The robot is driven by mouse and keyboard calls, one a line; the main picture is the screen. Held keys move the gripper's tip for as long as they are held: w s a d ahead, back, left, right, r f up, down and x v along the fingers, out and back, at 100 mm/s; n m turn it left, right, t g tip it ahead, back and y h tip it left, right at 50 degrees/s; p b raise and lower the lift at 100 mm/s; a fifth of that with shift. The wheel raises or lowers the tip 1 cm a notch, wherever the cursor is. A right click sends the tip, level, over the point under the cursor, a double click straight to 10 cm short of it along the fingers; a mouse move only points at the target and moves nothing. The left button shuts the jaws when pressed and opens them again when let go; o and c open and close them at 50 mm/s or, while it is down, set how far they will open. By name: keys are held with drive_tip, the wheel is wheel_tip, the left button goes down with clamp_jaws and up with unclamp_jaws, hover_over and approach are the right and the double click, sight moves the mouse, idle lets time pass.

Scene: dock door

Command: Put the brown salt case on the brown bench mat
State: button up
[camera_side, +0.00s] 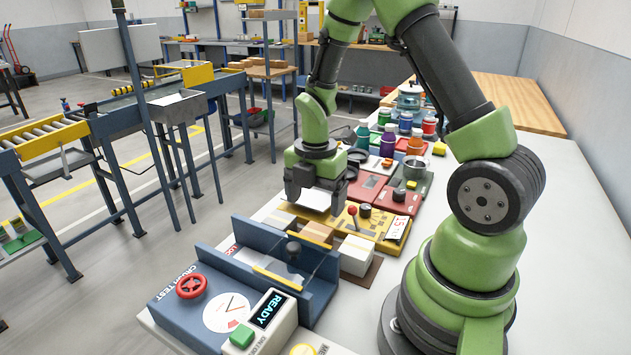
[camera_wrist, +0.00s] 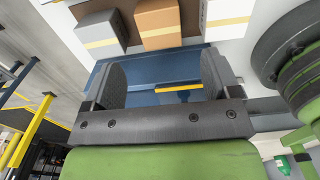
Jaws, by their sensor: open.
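The brown salt case (camera_side: 318,233), a brown carton with a pale tape band, stands between a grey case (camera_side: 282,219) and a white case (camera_side: 357,255), behind the blue crush tester. In the wrist view the brown case (camera_wrist: 157,24) shows at the top, cut by the frame edge. The brown bench mat (camera_side: 373,270) shows only as a narrow dark brown strip at the white case, which seems to cover much of it. My gripper (camera_side: 316,205) is open and empty, above and apart from the cases. In the wrist view its fingers (camera_wrist: 165,85) frame blue tester parts.
The blue crush tester (camera_side: 215,290) with upright walls, red handwheel and READY display (camera_side: 268,310) fills the front. A yellow device (camera_side: 365,225) with knobs lies behind the cases. Red trays and several coloured bottles (camera_side: 388,140) stand farther back. The white table's right side is clear.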

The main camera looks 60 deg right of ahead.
drive_tip(key=s+a+r+m+t, duration=0.1)
drive_tip(key=a+r+m+t, duration=0.15)
drive_tip(key=r+m, duration=0.35)
drive_tip(key=s+a+r+m+t, duration=0.1)
drive_tip(key=s+a+r+m, duration=0.2)
drive_tip(key=r, duration=0.6)
drive_tip(key=s+a+r+m+t+y, duration=0.2)
drive_tip(key=s+a+r+m, duration=0.3)
drive_tip(key=m, duration=0.8)
drive_tip(key=shift+s+a+r+t, duration=0.4)
drive_tip(key=shift+s+a+t, duration=0.25)
drive_tip(key=shift+s+t, duration=0.35)
drive_tip(key=shift+s, duration=0.1)
